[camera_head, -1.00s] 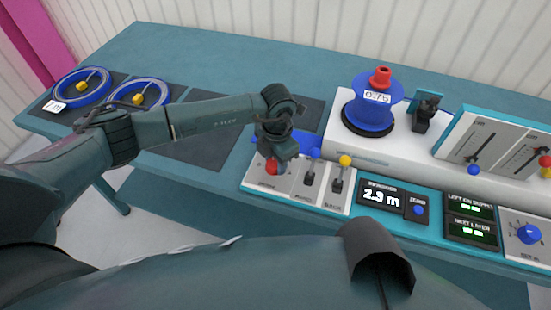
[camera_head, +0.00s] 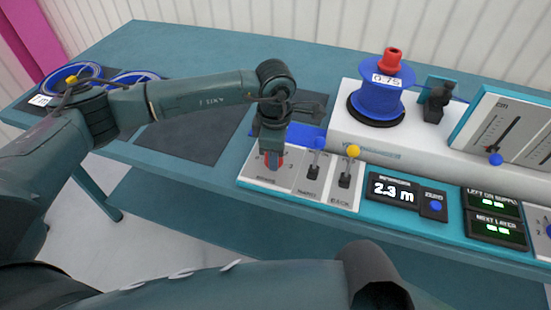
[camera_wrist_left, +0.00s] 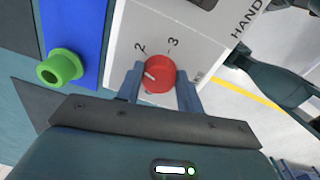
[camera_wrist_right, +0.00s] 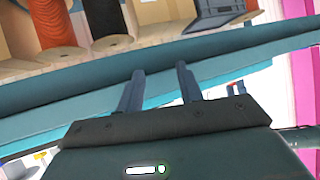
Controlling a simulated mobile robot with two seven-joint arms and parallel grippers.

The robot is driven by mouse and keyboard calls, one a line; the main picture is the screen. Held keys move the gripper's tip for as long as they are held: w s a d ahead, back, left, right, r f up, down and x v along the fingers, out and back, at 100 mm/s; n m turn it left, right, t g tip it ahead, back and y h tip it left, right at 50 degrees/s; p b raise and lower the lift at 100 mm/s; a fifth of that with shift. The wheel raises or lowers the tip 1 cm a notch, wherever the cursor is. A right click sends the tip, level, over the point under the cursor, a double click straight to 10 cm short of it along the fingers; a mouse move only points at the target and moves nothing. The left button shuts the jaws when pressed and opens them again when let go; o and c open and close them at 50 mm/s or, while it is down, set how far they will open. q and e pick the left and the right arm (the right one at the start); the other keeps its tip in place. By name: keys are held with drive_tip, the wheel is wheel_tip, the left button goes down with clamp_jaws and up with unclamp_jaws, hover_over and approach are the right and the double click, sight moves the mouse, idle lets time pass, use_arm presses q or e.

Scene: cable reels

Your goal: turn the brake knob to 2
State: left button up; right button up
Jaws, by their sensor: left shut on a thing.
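The red brake knob (camera_wrist_left: 159,74) sits on a white panel with a 2 and a 3 printed near it in the left wrist view. Its white mark points left, to the side of the 2 away from the 3. My left gripper (camera_wrist_left: 158,88) is shut on the knob, one finger on each side. In the head view my left gripper (camera_head: 270,160) reaches down onto the left end of the panel (camera_head: 290,183) and hides most of the knob. My right gripper (camera_wrist_right: 159,84) has its fingers apart with nothing between them.
Two levers, one blue-tipped (camera_head: 316,143) and one yellow-tipped (camera_head: 353,151), stand right of my left gripper. A blue reel (camera_head: 382,97) stands behind.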

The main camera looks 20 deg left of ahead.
use_arm(q)
drive_tip(key=shift+m+b, duration=1)
drive_tip(key=shift+m, duration=0.2)
drive_tip(key=o, duration=1)
wheel_tip(320, 180, up, 13)
drive_tip(key=shift+s+b, duration=0.3)
drive_tip(key=shift+b, duration=0.1)
